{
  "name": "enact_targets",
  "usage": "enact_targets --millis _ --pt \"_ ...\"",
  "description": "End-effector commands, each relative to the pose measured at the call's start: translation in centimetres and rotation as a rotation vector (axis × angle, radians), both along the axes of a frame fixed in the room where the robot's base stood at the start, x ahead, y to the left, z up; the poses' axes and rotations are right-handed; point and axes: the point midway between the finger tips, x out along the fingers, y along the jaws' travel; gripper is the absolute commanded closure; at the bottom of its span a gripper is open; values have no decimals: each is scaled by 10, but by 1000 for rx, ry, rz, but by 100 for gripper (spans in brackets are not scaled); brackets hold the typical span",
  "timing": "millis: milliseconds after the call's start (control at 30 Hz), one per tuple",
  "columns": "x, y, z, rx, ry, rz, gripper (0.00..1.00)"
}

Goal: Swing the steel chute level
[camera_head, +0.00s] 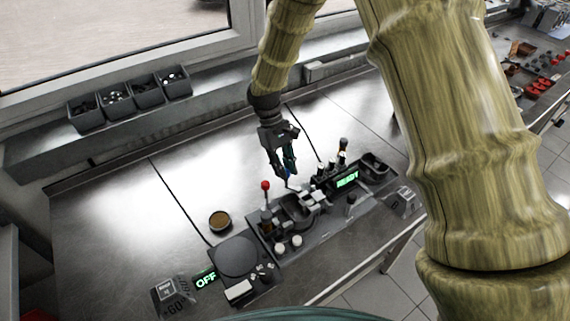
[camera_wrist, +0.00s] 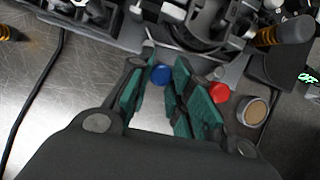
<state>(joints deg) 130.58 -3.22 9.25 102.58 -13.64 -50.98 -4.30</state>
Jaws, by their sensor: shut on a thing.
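My gripper (camera_head: 287,172) reaches down over the back of the dark machine (camera_head: 262,228) on the steel bench. Its teal fingers are shut on a blue round knob (camera_wrist: 160,74), which sits between the fingertips in the wrist view. The knob shows only as a small blue spot between the fingers in the head view (camera_head: 288,176). A bright thin metal part (camera_wrist: 185,45) runs just beyond the knob. I cannot tell for sure whether it is the steel chute, or how it is tilted. My fingers hide part of that area.
A red-knobbed lever (camera_head: 265,186) stands left of my gripper; a red knob (camera_wrist: 219,92) shows close to the fingers in the wrist view. Dark levers (camera_head: 342,150) and a lit READY display (camera_head: 347,180) stand to the right. A round brown dish (camera_head: 220,220) lies left.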

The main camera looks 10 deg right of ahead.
Motion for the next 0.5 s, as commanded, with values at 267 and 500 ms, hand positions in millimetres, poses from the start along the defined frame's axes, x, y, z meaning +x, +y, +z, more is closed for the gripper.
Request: enact_targets --millis 267,500 --pt "-6 -1 0 -6 6 117 100" --pt "-7 1 0 -5 5 153 100"
